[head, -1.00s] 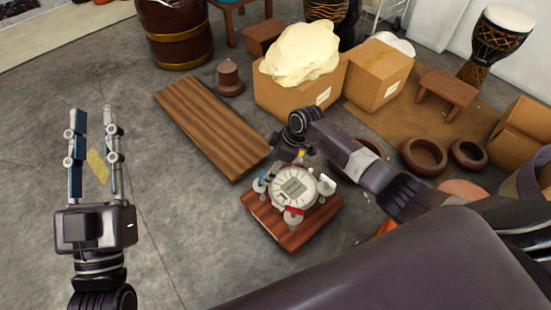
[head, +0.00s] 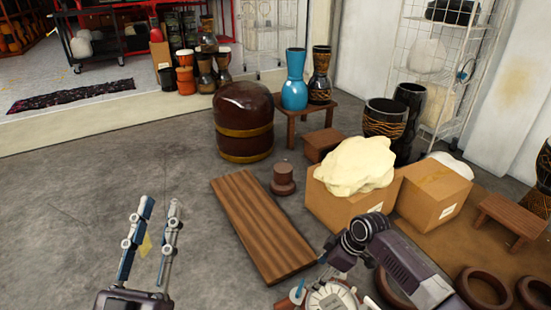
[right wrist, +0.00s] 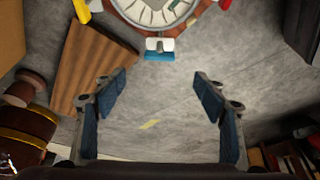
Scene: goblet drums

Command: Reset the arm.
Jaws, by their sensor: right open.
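My left gripper (head: 160,203) is at the lower left of the head view, its two fingers apart with nothing between them. My right arm comes in from the right in the head view, bent over a round pale disc (head: 331,299) at the bottom edge. In the right wrist view my right gripper (right wrist: 159,78) has its fingers wide apart, with only grey floor between and no object held. The pale disc (right wrist: 155,9), with markings and a dark rim, is at the top of that view, beyond the fingertips. The right fingers are hard to make out in the head view.
A wooden plank (head: 262,228) lies between the two arms. Cardboard boxes (head: 433,193) with a cream hide (head: 355,166) stand behind the right arm. A brown barrel (head: 243,121) and a low table (head: 305,110) with drums stand further back. Floor (head: 80,190) at left is clear.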

